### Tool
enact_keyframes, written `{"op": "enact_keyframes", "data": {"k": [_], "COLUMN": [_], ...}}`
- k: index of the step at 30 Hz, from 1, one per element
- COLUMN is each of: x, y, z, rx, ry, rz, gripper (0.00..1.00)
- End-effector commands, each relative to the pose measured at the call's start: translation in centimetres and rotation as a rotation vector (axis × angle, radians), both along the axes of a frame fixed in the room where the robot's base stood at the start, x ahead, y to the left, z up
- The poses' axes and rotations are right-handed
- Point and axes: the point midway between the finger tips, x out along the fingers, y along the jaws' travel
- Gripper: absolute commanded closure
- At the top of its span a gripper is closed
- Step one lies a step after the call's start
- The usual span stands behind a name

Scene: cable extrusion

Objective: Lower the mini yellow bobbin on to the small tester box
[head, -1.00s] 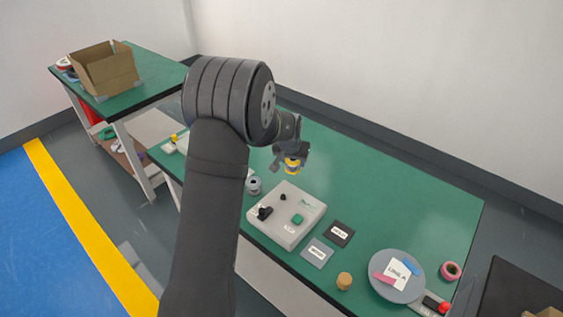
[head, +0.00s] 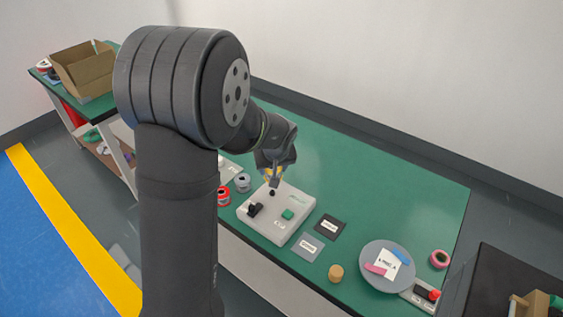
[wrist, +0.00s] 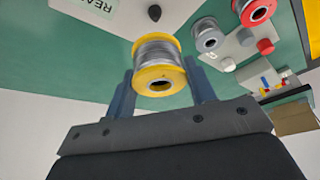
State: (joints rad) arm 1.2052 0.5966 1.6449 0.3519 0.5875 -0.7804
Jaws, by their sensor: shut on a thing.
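My gripper (head: 273,178) is shut on the mini yellow bobbin (wrist: 159,66), which has yellow flanges and grey wire wound on it. In the wrist view the bobbin sits between the two fingers. In the head view the bobbin (head: 268,172) is partly hidden by the gripper, at the back edge of the white tester box. In the wrist view this knob (wrist: 154,13) shows beyond the bobbin. I cannot tell whether the bobbin touches the box.
A grey spool (head: 242,182) and a red spool (head: 223,196) stand left of the box. A black mat (head: 330,227) and a grey mat (head: 307,246) lie to its right, with a cork (head: 336,272) and a round grey plate (head: 373,278) further right. The back of the green table is clear.

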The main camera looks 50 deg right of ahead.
Motion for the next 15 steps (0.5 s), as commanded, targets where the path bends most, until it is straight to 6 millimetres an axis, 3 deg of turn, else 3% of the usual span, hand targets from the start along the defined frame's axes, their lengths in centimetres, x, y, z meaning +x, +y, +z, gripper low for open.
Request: {"op": "enact_keyframes", "data": {"k": [15], "x": [0.1], "y": [0.6], "z": [-1.8], "rx": [-0.003], "ry": [-0.003], "rz": [0.035], "gripper": [0.75]}}
